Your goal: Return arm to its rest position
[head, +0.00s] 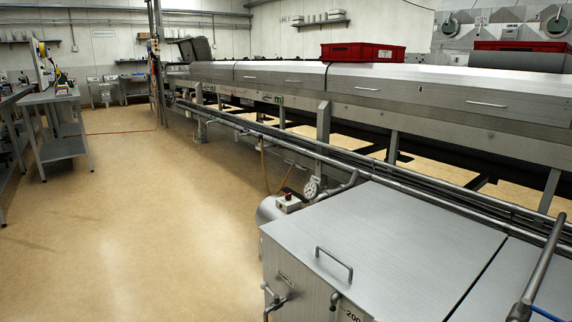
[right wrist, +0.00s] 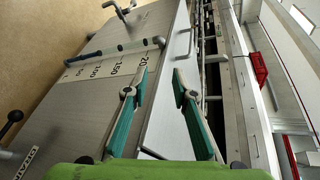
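My right gripper (right wrist: 160,84) shows in the right wrist view with its two teal fingers spread apart. Nothing is between the fingers. It is over the metal machine's top, apart from it as far as I can tell. My left gripper is in neither view, and the head view shows no gripper. The long dryer hood (head: 290,76) runs across the right side of the head view, and its lids look closed.
A steel cabinet (head: 385,245) with a lid handle (head: 334,263) stands at the front right. Pipes (head: 430,190) run along the machine. A red crate (head: 362,52) sits on top. Steel tables (head: 63,146) stand at left. The tan floor (head: 150,215) between is clear.

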